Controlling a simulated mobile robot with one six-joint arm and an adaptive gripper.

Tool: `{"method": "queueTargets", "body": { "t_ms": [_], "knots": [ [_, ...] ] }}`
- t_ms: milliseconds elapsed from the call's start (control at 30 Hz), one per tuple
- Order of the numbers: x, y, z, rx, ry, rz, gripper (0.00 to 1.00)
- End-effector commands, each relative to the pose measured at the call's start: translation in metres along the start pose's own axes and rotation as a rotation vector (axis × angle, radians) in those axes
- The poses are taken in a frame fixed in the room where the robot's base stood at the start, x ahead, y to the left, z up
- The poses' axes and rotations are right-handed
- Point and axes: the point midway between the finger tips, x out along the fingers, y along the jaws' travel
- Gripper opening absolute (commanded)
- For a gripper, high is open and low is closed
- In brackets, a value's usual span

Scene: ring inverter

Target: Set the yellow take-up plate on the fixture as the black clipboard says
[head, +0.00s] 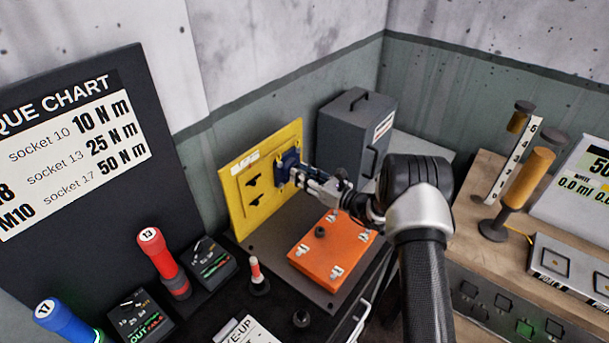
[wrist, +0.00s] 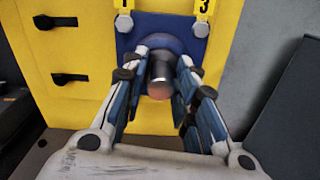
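A yellow board (head: 235,212) stands upright against the wall at the back of the dark bench. Two black slot-like marks show on its left part, also visible in the wrist view (wrist: 68,100). A blue plate (head: 286,178) with yellow numbered tags is on the board's right part. A dark round knob with a copper-coloured end (wrist: 160,85) sticks out from it. My gripper (head: 303,178) points at the blue plate. Its fingers (wrist: 160,68) stand on both sides of the knob, apparently with gaps. A partly cropped white sheet (head: 250,332) reads "KE-UP"; its backing is unclear.
An orange block (head: 332,250) with clamps lies on the bench before the board. A grey cabinet (head: 345,135) stands right of the board. A wooden bench (head: 490,180) is right.

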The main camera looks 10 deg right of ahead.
Motion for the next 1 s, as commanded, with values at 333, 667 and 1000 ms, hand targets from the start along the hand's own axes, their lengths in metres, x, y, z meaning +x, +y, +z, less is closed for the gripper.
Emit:
{"method": "queueTargets", "body": {
  "t_ms": [333,667,1000],
  "knots": [
    [0.0,0.0,0.0,0.0,0.0,0.0,0.41],
    [-0.024,-0.002,0.0,0.002,0.0,-0.004,0.41],
    [-0.094,-0.001,0.0,0.002,0.0,-0.003,0.41]
  ]
}}
